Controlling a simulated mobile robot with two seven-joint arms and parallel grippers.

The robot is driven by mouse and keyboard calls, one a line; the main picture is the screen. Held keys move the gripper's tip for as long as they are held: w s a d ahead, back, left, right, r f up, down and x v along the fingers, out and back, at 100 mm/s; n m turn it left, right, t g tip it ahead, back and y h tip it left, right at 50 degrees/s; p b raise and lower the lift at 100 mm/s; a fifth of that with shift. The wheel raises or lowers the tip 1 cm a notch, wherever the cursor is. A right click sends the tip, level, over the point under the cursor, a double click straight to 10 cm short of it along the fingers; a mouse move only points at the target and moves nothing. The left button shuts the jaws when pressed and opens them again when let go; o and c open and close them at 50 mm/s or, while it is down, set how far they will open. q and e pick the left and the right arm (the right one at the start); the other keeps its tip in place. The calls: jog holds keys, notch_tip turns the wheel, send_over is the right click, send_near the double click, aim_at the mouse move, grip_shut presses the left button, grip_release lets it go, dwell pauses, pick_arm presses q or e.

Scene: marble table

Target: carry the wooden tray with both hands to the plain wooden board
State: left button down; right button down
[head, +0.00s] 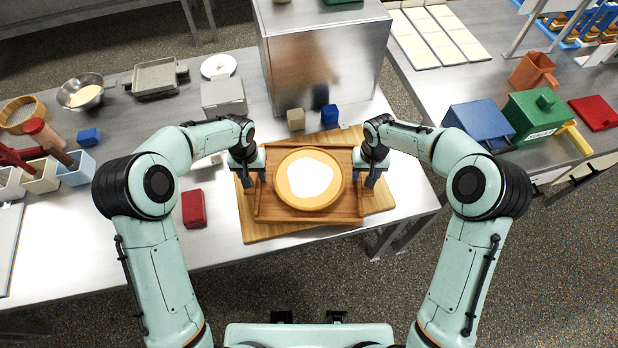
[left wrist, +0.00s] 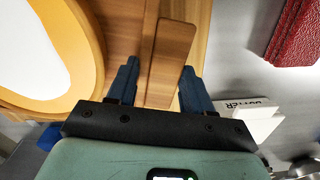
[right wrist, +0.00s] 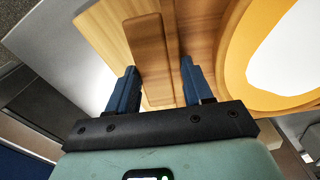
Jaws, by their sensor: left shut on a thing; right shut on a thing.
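The wooden tray (head: 267,209) lies level over the plain wooden board (head: 250,231), whose edges show around it; I cannot tell whether they touch. A round orange dish (head: 310,203) with a white middle sits on the tray. My left gripper (head: 248,180) is shut on the tray's left handle; in the left wrist view its blue fingers stand either side of the handle (left wrist: 169,65). My right gripper (head: 371,180) is shut on the right handle, which shows between the fingers in the right wrist view (right wrist: 155,60).
A metal box (head: 325,65) stands behind the board, with a tan cube (head: 296,119) and a blue cube (head: 330,115) before it. A red block (head: 196,208) lies left of the board. The table's front edge runs close in front.

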pick_arm(q)
jog(key=shift+s+f, duration=0.25)
jog(key=shift+f, duration=0.3)
pick_arm(e)
jog(key=shift+s+f, duration=0.25)
jog(key=shift+f, duration=0.35)
pick_arm(q)
jog(key=c, duration=0.8)
grip_release()
jog(key=shift+s+f, duration=0.1)
pick_arm(e)
jog(key=c, duration=0.8)
grip_release()
jog(key=shift+s+f, duration=0.1)
pick_arm(q)
jog(key=o, duration=0.3)
pick_arm(e)
jog(key=o, duration=0.3)
pick_arm(q)
jog(key=shift+o, duration=0.2)
pick_arm(e)
jog(key=shift+o, duration=0.2)
jog(key=shift+r, duration=0.25)
pick_arm(q)
notch_tip(320, 180, up, 12)
pick_arm(e)
notch_tip(320, 180, up, 12)
